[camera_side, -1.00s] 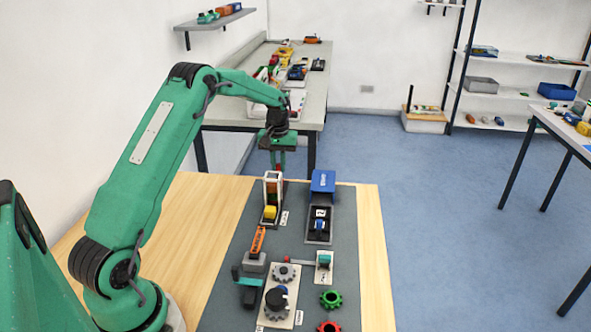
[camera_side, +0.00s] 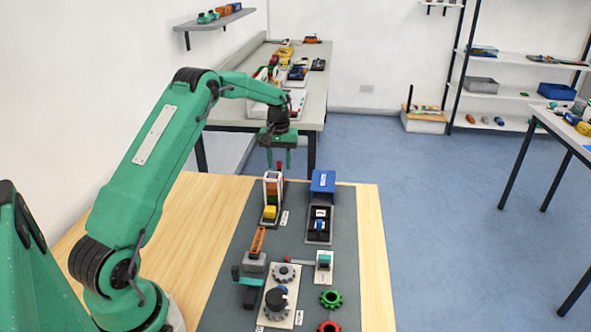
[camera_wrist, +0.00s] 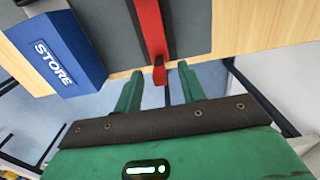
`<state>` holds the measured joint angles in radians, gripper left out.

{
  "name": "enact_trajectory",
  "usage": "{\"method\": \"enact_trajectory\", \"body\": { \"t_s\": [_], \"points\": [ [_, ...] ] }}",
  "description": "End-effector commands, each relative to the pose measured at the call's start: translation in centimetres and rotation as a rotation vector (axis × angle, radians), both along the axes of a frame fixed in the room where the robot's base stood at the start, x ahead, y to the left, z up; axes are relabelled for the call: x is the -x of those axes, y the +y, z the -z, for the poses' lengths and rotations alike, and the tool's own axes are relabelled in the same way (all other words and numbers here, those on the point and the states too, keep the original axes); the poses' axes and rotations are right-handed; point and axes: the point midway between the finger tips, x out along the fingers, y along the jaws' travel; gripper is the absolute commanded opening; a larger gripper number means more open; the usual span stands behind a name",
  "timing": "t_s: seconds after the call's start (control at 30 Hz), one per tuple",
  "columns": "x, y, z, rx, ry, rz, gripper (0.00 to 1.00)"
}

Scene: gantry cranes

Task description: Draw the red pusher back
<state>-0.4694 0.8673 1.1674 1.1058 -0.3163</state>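The red pusher (camera_wrist: 158,74) shows in the wrist view as a red tab at the end of a red bar, at the mat's far edge. In the side view, its red end (camera_side: 280,171) shows behind the upright white holder (camera_side: 281,189) with coloured blocks stacked inside. My gripper (camera_side: 278,165) is above and just behind that holder. In the wrist view my gripper (camera_wrist: 160,82) has its two green fingers apart, with the red tab between them in the picture. I see gaps on both sides of the tab and no grip on it.
A blue STORE box (camera_side: 322,182) stands to the right of the holder, with a dark tray in front. An orange ramp (camera_side: 258,240), a gear plate (camera_side: 281,300) and loose gears lie nearer on the grey mat (camera_side: 225,290). Free floor lies beyond the table edge.

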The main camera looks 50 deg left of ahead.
Motion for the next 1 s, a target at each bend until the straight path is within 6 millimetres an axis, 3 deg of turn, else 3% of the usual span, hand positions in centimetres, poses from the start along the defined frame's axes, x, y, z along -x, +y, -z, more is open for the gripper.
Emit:
{"method": "enact_trajectory", "body": {
  "t_s": [0.27,1.0],
  "points": [
    [0.0,0.0,-1.0,-0.001,-0.001,0.0,0.4],
    [0.0,0.0,-6.2,-0.001,-0.001,0.0,0.4]
  ]
}}
